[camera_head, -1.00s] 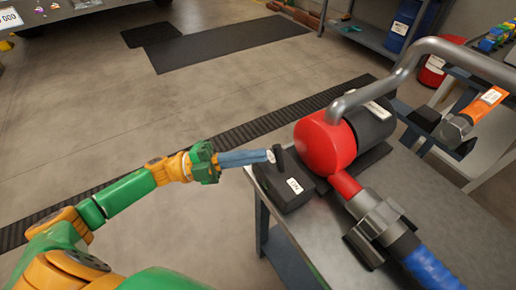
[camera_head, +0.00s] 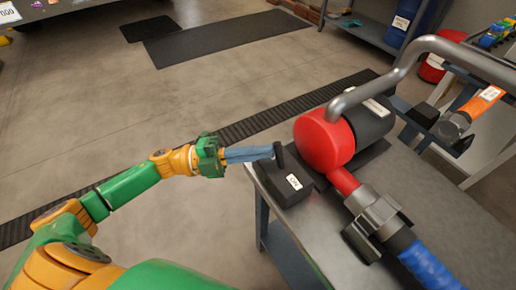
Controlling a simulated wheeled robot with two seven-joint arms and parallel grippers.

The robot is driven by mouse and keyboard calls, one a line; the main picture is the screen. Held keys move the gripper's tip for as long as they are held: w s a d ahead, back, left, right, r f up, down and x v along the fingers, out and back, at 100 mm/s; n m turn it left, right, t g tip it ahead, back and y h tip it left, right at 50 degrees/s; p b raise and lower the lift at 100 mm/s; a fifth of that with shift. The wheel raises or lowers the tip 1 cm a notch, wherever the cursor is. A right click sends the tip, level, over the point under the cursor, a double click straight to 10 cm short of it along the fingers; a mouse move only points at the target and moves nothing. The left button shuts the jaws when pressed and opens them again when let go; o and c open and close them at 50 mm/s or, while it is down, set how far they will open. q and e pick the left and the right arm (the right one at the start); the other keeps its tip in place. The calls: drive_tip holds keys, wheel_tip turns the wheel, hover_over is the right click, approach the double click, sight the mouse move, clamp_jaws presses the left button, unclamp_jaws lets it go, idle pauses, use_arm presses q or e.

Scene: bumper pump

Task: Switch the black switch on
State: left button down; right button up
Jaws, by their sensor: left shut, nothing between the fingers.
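The black switch (camera_head: 279,155) is a short dark lever standing up from a black box (camera_head: 280,183) with a white label, at the left corner of the grey table. My left gripper (camera_head: 270,152), with blue-grey fingers, comes in from the left and is shut with nothing held. Its fingertips are at the left side of the lever, very close to it; I cannot tell whether they touch. My right gripper is not in view.
A red and black pump (camera_head: 324,142) with a grey pipe (camera_head: 400,75) stands right of the box on the table (camera_head: 440,200). A blue hose (camera_head: 428,268) with a grey coupling lies in front. The floor left of the table is open.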

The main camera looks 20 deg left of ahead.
use_arm(q)
drive_tip(key=shift+r, duration=0.1)
drive_tip(key=shift+s+d+r+m+g+y+p, duration=0.15)
drive_tip(key=shift+r+m+g+y+p, duration=0.1)
drive_tip(key=shift+m+p, duration=0.3)
drive_tip(key=shift+s+d+r+m+g+y+p, duration=0.15)
drive_tip(key=shift+r+m+y+p, duration=0.1)
drive_tip(key=shift+m+p, duration=0.3)
drive_tip(key=m+y+p, duration=0.1)
drive_tip(key=s+d+m+g+p, duration=0.1)
drive_tip(key=m+p, duration=0.1)
drive_tip(key=shift+d+r+y+p, duration=0.1)
drive_tip(key=shift+r+y+p, duration=0.2)
drive_tip(key=shift+r+y, duration=0.1)
drive_tip(key=shift+s+d+m+y+p, duration=0.1)
drive_tip(key=shift+d+m+y+p, duration=0.15)
drive_tip(key=shift+m+y+p, duration=0.25)
drive_tip(key=shift+f, duration=0.3)
